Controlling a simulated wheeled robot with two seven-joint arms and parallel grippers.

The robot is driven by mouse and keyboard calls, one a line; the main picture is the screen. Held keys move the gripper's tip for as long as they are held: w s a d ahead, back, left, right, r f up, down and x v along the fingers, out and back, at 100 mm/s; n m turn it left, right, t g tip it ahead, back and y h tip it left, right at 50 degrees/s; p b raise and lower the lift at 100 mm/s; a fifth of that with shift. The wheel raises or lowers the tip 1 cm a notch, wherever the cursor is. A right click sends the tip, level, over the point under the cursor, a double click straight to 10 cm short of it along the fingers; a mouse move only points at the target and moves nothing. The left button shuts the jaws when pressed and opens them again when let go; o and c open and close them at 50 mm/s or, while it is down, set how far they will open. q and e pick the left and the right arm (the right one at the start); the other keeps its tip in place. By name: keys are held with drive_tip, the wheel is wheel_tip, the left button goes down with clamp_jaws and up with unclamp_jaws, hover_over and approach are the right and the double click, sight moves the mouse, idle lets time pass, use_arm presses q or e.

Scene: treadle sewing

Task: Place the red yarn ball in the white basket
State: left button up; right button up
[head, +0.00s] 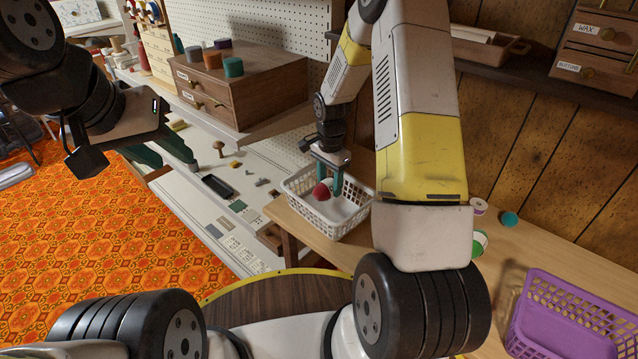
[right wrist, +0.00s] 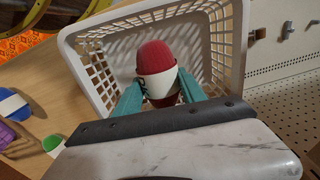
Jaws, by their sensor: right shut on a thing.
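The white basket (head: 355,213) stands on the wooden table under my right arm; its lattice wall also shows in the right wrist view (right wrist: 225,45). The red yarn ball (head: 320,190) has a white band around it, seen in the right wrist view (right wrist: 156,57). My right gripper (head: 331,190) points down over the basket, its teal fingers shut on the ball from both sides. The ball is within the basket's outline; I cannot tell whether it touches the bottom. My left gripper (head: 172,162) is open and empty, away to the left.
A purple basket (head: 565,318) stands at the table's right end. Thread spools (head: 479,206) lie near the wall. A wooden drawer box (head: 240,85) stands on a shelf at the left. A white board with small tools (head: 235,205) lies left of the white basket.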

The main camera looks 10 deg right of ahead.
drive_tip(key=shift+f, duration=3.1)
drive_tip(key=shift+f, duration=0.1)
drive_tip(key=o, duration=1.3)
drive_tip(key=shift+o, duration=0.2)
